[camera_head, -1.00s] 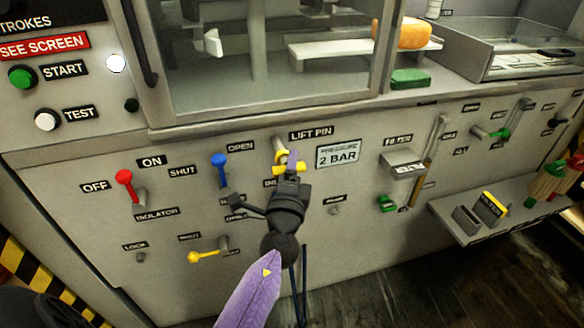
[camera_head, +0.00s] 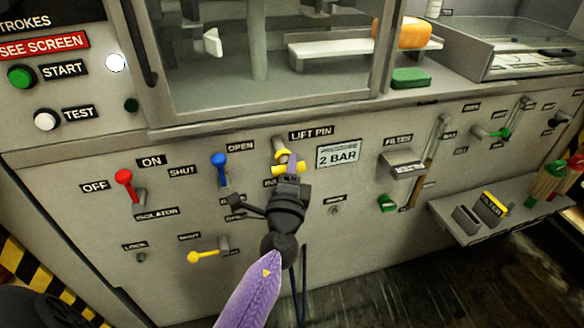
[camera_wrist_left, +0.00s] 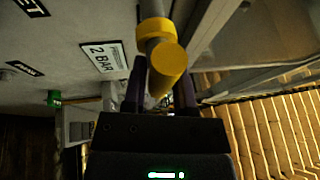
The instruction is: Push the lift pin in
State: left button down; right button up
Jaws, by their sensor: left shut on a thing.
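The lift pin (camera_head: 279,169) has a yellow handle and sits under the LIFT PIN label (camera_head: 311,132) on the grey front panel. A yellow collar (camera_head: 282,155) lies just above the handle against the panel. My left gripper (camera_head: 291,167) comes up from below and is shut on the lift pin. In the left wrist view, the yellow pin (camera_wrist_left: 168,58) lies between the dark purple fingers, with the yellow collar (camera_wrist_left: 155,30) and a short grey shaft beyond it. The fingers hide part of the pin. My right gripper is not in view.
A blue lever (camera_head: 219,165), a red lever (camera_head: 124,180) and a yellow lever (camera_head: 203,256) stick out to the left. A pressure plate (camera_head: 338,154) is at the right. A shelf (camera_head: 462,228) juts out farther right. The panel directly below the plate is mostly clear.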

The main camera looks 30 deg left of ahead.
aim_at(283, 146)
pick_arm(q)
jog(key=shift+r, duration=0.1)
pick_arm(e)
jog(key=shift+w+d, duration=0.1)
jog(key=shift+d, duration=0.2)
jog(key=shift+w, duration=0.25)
pick_arm(q)
jog(key=w+a+b, duration=0.2)
jog(key=w+a, duration=0.2)
jog(key=shift+a+b, duration=0.3)
jog(key=shift+a, duration=0.1)
jog(key=shift+r, duration=0.15)
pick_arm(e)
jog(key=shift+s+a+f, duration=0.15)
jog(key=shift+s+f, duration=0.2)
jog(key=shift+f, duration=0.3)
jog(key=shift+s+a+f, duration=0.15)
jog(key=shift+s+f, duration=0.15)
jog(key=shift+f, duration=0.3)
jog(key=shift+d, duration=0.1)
pick_arm(q)
jog(key=shift+c, duration=2.3)
grip_release()
jog(key=shift+w+a, duration=0.1)
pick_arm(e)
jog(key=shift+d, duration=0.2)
